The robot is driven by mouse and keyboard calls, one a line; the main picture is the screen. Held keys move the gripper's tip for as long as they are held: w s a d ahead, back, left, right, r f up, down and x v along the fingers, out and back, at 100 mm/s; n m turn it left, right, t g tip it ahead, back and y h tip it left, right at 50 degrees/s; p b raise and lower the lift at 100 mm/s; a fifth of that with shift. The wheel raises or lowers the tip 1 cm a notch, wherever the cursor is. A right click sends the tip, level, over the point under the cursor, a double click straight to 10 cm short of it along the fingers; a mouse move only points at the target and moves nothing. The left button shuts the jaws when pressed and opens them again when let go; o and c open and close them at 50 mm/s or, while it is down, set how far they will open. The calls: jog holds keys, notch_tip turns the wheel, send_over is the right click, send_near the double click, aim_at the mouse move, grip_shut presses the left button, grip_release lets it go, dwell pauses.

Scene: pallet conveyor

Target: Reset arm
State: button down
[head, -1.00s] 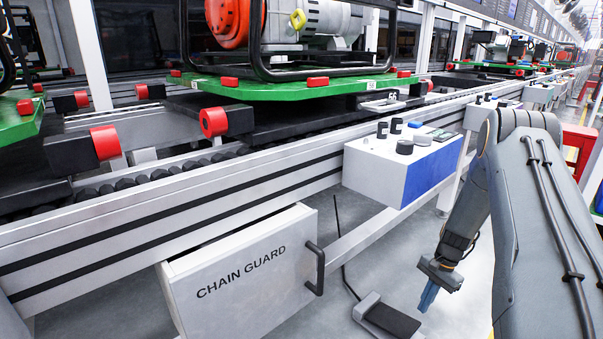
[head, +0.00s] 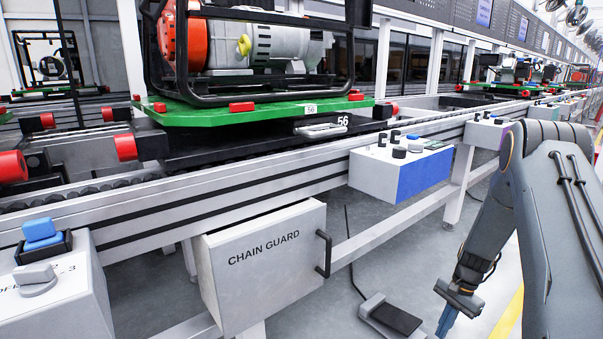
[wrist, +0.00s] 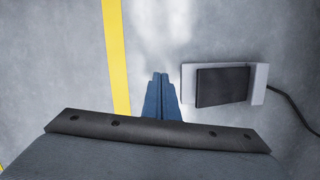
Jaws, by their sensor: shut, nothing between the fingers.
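My gripper (head: 446,320) hangs low at the lower right of the head view, pointing down over the floor. Its blue fingers are together with nothing between them. The fingers also show in the wrist view (wrist: 162,82), closed, over bare grey floor. My arm rises from it along the right side of the head view. A foot pedal (head: 392,318) lies on the floor to the left of my gripper. In the wrist view the pedal (wrist: 222,86) is to the right of the fingers, apart from them.
A chain guard box (head: 262,262) with a black handle is under the conveyor rail. A control box (head: 400,172) juts out above the pedal; another box (head: 60,295) is at lower left. A green pallet (head: 255,112) carries a machine. A yellow floor line (wrist: 116,60) runs beside the fingers.

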jog(key=s+a+r+n+t+h, duration=0.1)
jog(key=s+a+r+n, duration=0.25)
jog(key=a+r, duration=0.6)
jog(key=s+a+r+n+t+h, duration=0.1)
jog(key=s+a+r+n, duration=0.4)
jog(key=r, duration=0.7)
jog(key=s+a+r+n+g+y+p, duration=0.15)
jog(key=s+a+r+n, duration=0.35)
jog(key=s+a+r, duration=0.7)
jog(key=s+a+r+n+t+p, duration=0.15)
jog(key=s+a+r+n, duration=0.5)
jog(key=s+a, duration=0.95)
jog(key=d+r+m+p, duration=0.2)
jog(key=d+r+p, duration=0.4)
jog(key=r+p, duration=0.3)
jog(key=w+d+r+m+h+p, duration=0.1)
jog(key=d+r+m+p, duration=0.2)
jog(key=p, duration=1.4)
jog(key=d+r+m+g+h+p, duration=0.1)
jog(key=d+r+m+p, duration=0.1)
jog(key=d+r+p, duration=0.8)
notch_tip(320, 180, up, 7)
jog(key=p, duration=0.2)
jog(key=shift+w+d+r+m+p, duration=0.2)
jog(key=shift+d+m+p, duration=0.1)
jog(key=shift+p, duration=0.1)
jog(key=shift+a, duration=0.15)
